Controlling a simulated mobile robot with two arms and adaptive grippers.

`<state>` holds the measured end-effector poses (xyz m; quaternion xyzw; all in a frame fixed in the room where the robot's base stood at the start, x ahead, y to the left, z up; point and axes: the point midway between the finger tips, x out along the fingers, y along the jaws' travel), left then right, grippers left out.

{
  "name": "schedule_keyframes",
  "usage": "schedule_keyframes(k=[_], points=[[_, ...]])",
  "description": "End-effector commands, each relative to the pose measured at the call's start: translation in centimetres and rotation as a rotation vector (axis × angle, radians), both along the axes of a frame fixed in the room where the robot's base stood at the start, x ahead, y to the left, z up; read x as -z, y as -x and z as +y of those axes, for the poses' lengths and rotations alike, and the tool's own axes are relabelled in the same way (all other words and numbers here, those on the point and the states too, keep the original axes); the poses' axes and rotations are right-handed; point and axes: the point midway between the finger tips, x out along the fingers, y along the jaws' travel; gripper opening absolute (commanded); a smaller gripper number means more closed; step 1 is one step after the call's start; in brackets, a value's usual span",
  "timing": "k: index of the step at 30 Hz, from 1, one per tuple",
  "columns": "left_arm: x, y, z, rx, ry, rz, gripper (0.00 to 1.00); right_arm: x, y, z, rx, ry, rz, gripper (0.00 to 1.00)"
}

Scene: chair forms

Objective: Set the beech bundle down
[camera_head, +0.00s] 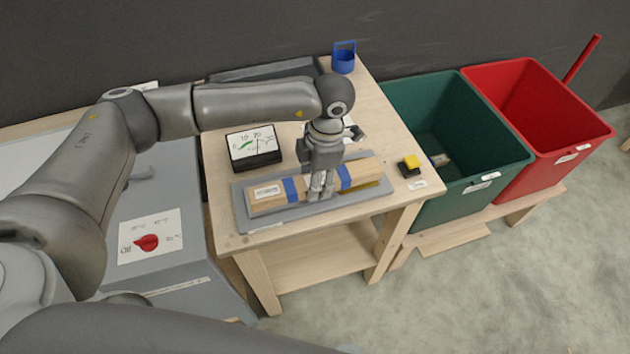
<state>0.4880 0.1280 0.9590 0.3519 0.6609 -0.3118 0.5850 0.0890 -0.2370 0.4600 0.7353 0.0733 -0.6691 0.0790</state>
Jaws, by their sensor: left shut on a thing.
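The beech bundle (268,197) is a long block of pale wood with two blue bands and a white label. It lies lengthwise over a grey tray-like plate (262,226) on the small wooden table (230,242). I cannot tell whether it rests fully on the plate or hangs slightly above it. My left gripper (321,194) points down at the bundle's middle, between the blue bands, and is shut on it. The arm hides part of the table behind. My right gripper is not in view.
A dial gauge (254,148) stands behind the bundle. A yellow-topped black block (409,165) sits at the table's right edge, a blue holder (344,60) at the back. Green (470,150) and red (545,120) bins stand right. A grey cabinet with a red knob (146,242) is left.

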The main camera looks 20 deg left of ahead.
Motion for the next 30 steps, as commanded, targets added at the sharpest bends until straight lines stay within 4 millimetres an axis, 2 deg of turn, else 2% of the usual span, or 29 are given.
schedule_keyframes(k=[5, 12, 23, 24, 28, 30], points=[[0.8, -0.6, 0.3, -0.001, 0.0, 0.0, 0.07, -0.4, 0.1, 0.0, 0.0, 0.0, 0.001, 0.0], [3.8, -0.7, 0.4, -0.001, 0.0, 0.001, 0.07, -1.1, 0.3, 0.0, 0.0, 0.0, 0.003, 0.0], [4.4, -0.7, 0.4, 0.0, 0.0, -0.001, 0.07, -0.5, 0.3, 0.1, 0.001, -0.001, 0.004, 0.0], [4.4, -0.7, 0.4, 0.0, -0.001, -0.001, 0.43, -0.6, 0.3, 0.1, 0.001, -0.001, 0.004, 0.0], [4.3, -0.7, 0.4, 0.0, 0.0, 0.0, 0.6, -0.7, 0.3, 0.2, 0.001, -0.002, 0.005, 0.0], [4.3, -0.7, 0.4, 0.0, 0.0, 0.0, 0.62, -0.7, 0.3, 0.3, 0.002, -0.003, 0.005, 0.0]])
